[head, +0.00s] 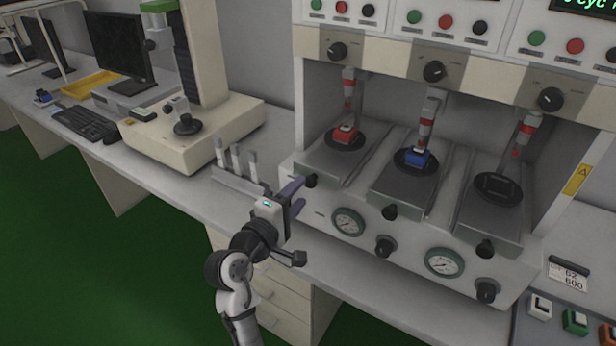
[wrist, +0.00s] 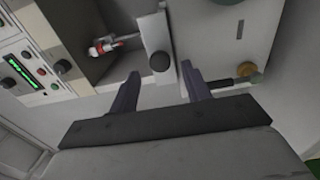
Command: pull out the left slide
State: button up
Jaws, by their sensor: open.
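The left slide (head: 335,160) is a grey plate in the left bay of the beige test machine, with a red block (head: 345,134) on a black disc. Its black knob (head: 311,181) is at the slide's front end. My gripper (head: 301,193) is open and empty, in front of the machine by this knob. In the wrist view the knob (wrist: 160,61) shows between the tips of my open fingers (wrist: 160,70). I cannot tell whether the fingers touch it. The grey slide (wrist: 156,32) runs away behind the knob.
The middle slide (head: 405,182) bears a blue block (head: 417,157); the right slide (head: 490,215) is beside it. Dial gauges (head: 347,222) and dark knobs (head: 386,246) are on the front panel below. A rack with several upright pieces (head: 237,170) stands left of my gripper.

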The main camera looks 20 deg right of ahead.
aim_at(307, 183)
jog(key=p+x, duration=0.1)
jog(key=x, duration=0.4)
jog(key=shift+w+d, duration=0.2)
grip_shut()
jog(key=shift+a, duration=0.1)
